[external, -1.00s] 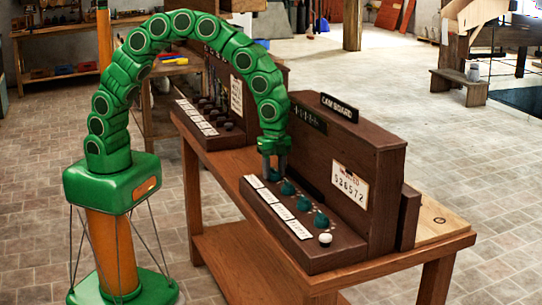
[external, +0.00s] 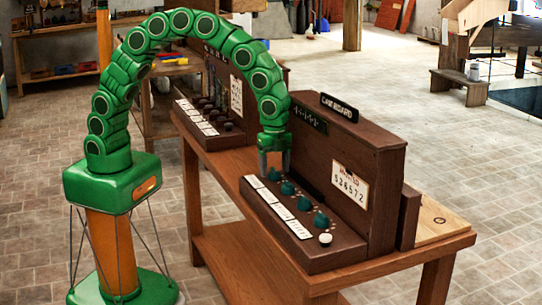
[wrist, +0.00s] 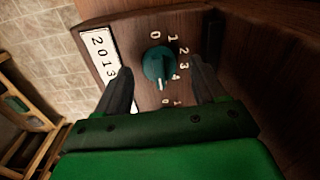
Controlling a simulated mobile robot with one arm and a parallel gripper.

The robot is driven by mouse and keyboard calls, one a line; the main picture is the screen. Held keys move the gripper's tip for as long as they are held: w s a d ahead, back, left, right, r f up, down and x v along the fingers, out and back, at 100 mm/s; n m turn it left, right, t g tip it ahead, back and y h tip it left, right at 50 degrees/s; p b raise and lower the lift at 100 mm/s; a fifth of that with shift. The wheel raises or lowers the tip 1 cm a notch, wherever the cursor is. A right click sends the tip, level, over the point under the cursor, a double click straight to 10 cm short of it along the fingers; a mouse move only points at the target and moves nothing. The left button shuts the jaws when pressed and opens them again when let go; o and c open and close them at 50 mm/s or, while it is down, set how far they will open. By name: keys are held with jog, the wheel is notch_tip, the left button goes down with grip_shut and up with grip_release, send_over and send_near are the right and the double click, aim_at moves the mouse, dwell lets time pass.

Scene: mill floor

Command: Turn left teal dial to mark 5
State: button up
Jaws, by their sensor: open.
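The left teal dial (external: 274,174) is the far-left one in a row on the dark wooden control box. In the wrist view the same dial (wrist: 157,63) has marks 0 to 4 readable around its upper and right sides. Its white pointer points down, past the 4; no numeral can be read at its tip. My gripper (external: 274,168) is just above the dial, pointing down. In the wrist view my gripper (wrist: 162,66) is open, its fingers on either side of the dial with gaps between.
More teal dials (external: 288,188) and a white knob (external: 326,239) follow along the box, beside white number cards (external: 286,211). A tall dark back panel (external: 352,150) stands close behind. Another control box (external: 210,135) stands at the bench's far end.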

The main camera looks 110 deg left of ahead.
aim_at(274, 169)
notch_tip(274, 169, up, 7)
jog(key=shift+f, duration=0.15)
jog(key=shift+s, duration=0.1)
dwell(0.4)
jog(key=shift+s+d+r, duration=0.1)
jog(key=shift+s+r, duration=0.15)
jog(key=shift+s, duration=0.05)
jog(key=s+d+r+n, duration=0.1)
jog(key=s+r+n, duration=0.3)
jog(key=s, duration=0.8)
jog(key=s+d+r+n, duration=0.1)
jog(key=s+r, duration=0.5)
jog(key=s, duration=0.5)
jog(key=s+d+f+n+g, duration=0.1)
jog(key=s+d, duration=0.1)
jog(key=s, duration=0.8)
jog(key=s+d+f+n, duration=0.1)
jog(key=s+n, duration=0.1)
jog(key=s, duration=0.8)
jog(key=shift+s+d+f+g, duration=0.2)
jog(key=shift+d+f+g, duration=0.2)
